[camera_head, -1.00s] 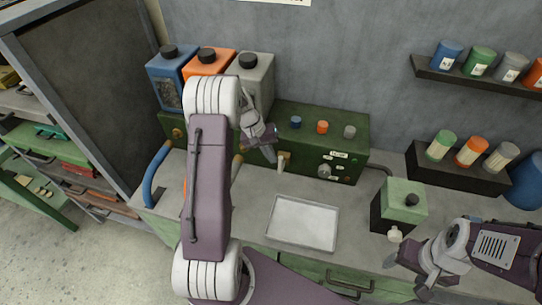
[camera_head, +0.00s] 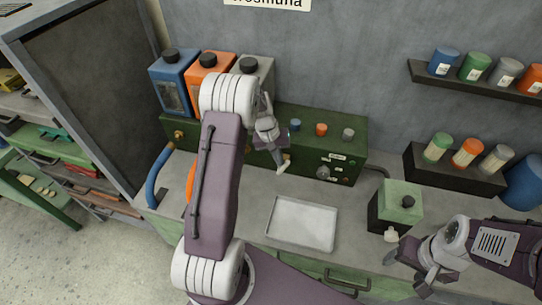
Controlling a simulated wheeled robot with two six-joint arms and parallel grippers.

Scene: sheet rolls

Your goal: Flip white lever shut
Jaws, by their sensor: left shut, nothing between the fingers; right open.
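The white lever (camera_head: 284,164) sticks out low on the front of the dark green machine (camera_head: 310,152), pointing down and forward. My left gripper (camera_head: 272,143) is shut and empty, just above the lever at the machine's front edge. Whether it touches the lever cannot be told. My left arm hides the machine's left middle part. My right gripper (camera_head: 424,283) is open and empty at the lower right, away from the machine.
A metal tray (camera_head: 302,223) lies on the bench before the machine. A small green box with a spout (camera_head: 395,208) stands right of it. Shelves with small jars (camera_head: 442,62) are on the right wall.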

